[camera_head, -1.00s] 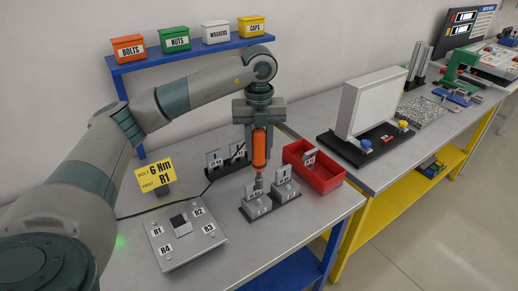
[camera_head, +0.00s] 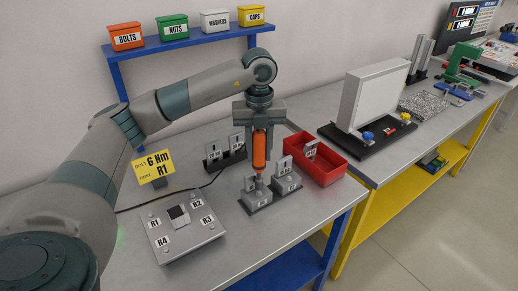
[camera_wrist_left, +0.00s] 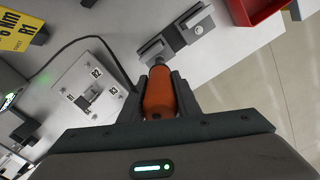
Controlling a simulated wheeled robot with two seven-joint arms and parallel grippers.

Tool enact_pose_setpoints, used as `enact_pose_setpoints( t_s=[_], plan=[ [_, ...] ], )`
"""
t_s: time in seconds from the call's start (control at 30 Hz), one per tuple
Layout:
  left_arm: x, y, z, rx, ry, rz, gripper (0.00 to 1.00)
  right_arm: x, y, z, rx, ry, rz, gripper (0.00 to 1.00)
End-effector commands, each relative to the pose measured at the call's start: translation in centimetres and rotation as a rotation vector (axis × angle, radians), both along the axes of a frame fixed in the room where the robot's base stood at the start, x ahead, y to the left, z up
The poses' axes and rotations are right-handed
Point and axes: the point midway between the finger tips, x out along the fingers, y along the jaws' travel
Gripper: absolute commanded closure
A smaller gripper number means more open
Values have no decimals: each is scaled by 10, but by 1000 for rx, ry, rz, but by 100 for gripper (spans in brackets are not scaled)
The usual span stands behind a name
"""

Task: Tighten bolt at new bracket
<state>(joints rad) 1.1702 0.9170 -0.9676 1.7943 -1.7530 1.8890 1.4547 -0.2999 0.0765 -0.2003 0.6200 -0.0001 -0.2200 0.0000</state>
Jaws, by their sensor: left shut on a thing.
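My left gripper (camera_head: 259,118) is shut on an orange power driver (camera_head: 259,150), held upright with its tip down. The driver also shows in the left wrist view (camera_wrist_left: 160,92). Its tip is over or at the left of two small grey brackets (camera_head: 256,197) near the table's front edge; contact with a bolt cannot be told. The second bracket (camera_head: 287,181) stands close on the right. A black cable (camera_head: 202,190) runs from the tool side across the table. A grey plate (camera_head: 185,232) marked R1 to R4 lies to the left. My right gripper is not in view.
A yellow sign (camera_head: 153,167) reads 6 Nm, R1. A red bin (camera_head: 326,170) stands right of the brackets. Labelled upright plates (camera_head: 213,155) stand behind the driver. A blue shelf (camera_head: 190,46) with small bins is at the back.

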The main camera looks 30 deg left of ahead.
Motion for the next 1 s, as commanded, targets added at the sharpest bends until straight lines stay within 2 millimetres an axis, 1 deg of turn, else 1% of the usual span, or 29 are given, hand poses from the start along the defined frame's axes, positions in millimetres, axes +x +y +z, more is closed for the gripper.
enact_pose_setpoints(
  t_s=[0.03,0.1,0.3,1.0],
  plan=[
    [0,0,-5,0,-1,0,97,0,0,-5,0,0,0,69],
    [0,0,-9,0,-1,0,97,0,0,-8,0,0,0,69],
    [0,0,-15,-1,-1,0,97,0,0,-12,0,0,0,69],
    [0,0,-16,-1,-1,0,97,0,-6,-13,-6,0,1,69]
  ],
)
